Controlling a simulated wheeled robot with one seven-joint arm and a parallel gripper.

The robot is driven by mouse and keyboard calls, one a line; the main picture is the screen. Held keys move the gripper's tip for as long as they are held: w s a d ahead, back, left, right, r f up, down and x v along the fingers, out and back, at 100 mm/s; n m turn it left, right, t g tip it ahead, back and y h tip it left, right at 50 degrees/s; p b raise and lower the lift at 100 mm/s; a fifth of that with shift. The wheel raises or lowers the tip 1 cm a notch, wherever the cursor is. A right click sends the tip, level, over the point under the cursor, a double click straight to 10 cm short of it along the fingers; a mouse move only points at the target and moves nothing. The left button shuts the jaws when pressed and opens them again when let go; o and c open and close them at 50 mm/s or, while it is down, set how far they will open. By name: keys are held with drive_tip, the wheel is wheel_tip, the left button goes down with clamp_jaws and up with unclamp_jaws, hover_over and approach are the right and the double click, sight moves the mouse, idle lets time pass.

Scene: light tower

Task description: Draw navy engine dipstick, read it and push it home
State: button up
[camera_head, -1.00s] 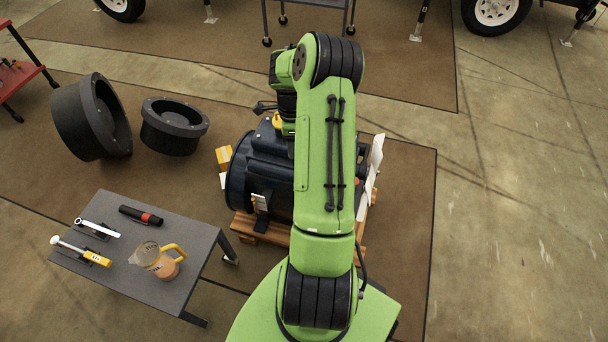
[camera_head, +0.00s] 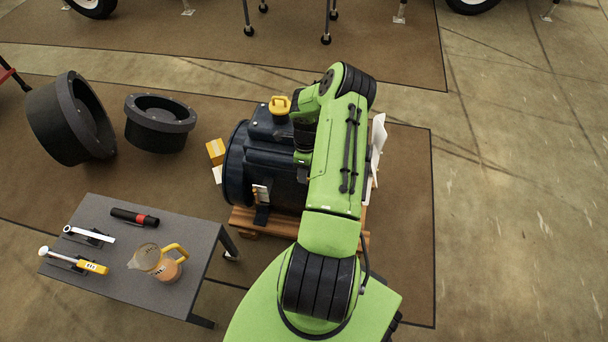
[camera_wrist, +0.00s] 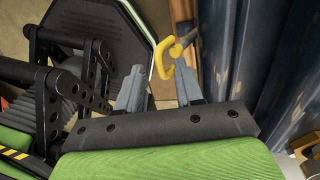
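The navy engine (camera_head: 262,170) sits on a wooden pallet, partly hidden by my green arm. A yellow cap (camera_head: 280,105) stands on its top. In the wrist view, dark blue engine surfaces (camera_wrist: 245,45) fill the right side. A yellow loop handle (camera_wrist: 163,62), which looks like the dipstick's, shows with a short stem at its upper right. My gripper (camera_wrist: 158,72) is open, its grey fingers apart with the loop around and just beyond the gap between their tips. I cannot tell whether they touch it. In the head view my arm hides the gripper and this handle.
A grey table (camera_head: 120,285) at the lower left holds a jug (camera_head: 158,262), a black and red torch-like tool (camera_head: 135,217) and other tools. Two black round housings (camera_head: 160,122) stand behind it. A small yellow box (camera_head: 216,151) lies left of the engine. Floor at the right is clear.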

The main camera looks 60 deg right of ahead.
drive_tip(key=shift+f, duration=0.45)
clamp_jaws()
drive_tip(key=shift+a+r, duration=0.1)
idle(1.0)
